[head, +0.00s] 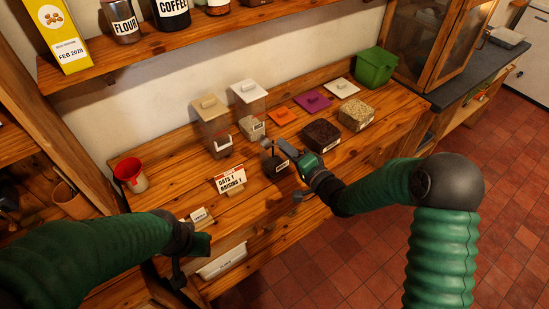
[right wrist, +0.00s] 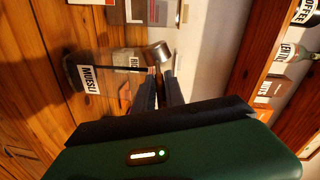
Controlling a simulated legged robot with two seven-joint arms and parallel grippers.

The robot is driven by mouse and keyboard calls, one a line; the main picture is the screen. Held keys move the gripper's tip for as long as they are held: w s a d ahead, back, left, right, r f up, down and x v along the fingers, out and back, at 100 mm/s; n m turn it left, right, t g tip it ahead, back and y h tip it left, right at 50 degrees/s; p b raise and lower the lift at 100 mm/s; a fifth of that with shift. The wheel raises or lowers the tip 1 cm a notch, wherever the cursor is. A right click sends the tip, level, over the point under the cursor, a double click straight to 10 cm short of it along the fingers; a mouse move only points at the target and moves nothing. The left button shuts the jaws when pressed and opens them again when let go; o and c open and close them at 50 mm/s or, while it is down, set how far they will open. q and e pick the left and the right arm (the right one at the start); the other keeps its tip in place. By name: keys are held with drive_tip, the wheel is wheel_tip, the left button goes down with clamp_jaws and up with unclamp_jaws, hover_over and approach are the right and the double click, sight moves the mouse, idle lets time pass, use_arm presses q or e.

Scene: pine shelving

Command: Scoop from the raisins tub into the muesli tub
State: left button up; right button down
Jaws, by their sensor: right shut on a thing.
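My right gripper (head: 286,148) is shut on a scoop, whose metal cup (right wrist: 158,52) shows in the right wrist view. The cup is close to the clear muesli tub (right wrist: 84,72), which carries a MUESLI label; I cannot tell whether it is over the opening or what it holds. In the head view the muesli tub (head: 272,165) stands just below the gripper, partly hidden. The open raisins tub (head: 322,133), full of dark pieces, stands to its right. My left gripper (head: 178,272) hangs at the counter's front left; its fingers are unclear.
A tub of pale oats (head: 356,114) stands right of the raisins. Orange (head: 281,116), purple (head: 313,101) and white (head: 341,87) lids lie behind. Two tall lidded tubs (head: 213,130) stand behind the muesli. A sign (head: 230,179) reads OATS 1, RAISINS 1. A red-rimmed cup (head: 130,174) stands left.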

drive_tip(key=shift+w+d+f+m+p, duration=0.1)
drive_tip(key=shift+w+d+m+p, duration=0.2)
drive_tip(key=shift+m+p, duration=0.3)
drive_tip(key=shift+w+d+m+p, duration=0.2)
drive_tip(key=shift+d+m+p, duration=0.05)
drive_tip(key=shift+m+p, duration=0.35)
drive_tip(key=m, duration=0.1)
drive_tip(key=p, duration=0.1)
drive_tip(key=m+p, duration=0.1)
drive_tip(key=shift+w+d+f+m+g, duration=0.15)
drive_tip(key=shift+w+d+m+g, duration=0.05)
drive_tip(key=shift+d+m+g, duration=0.1)
drive_tip(key=shift+w+d+f+m+y+p, duration=0.1)
drive_tip(key=shift+f+m+y+p, duration=0.1)
drive_tip(key=shift+m+p, duration=0.3)
drive_tip(key=shift+w+d+f+m+y+p, duration=0.1)
drive_tip(key=shift+m+y+p, duration=0.1)
drive_tip(key=shift+m, duration=0.5)
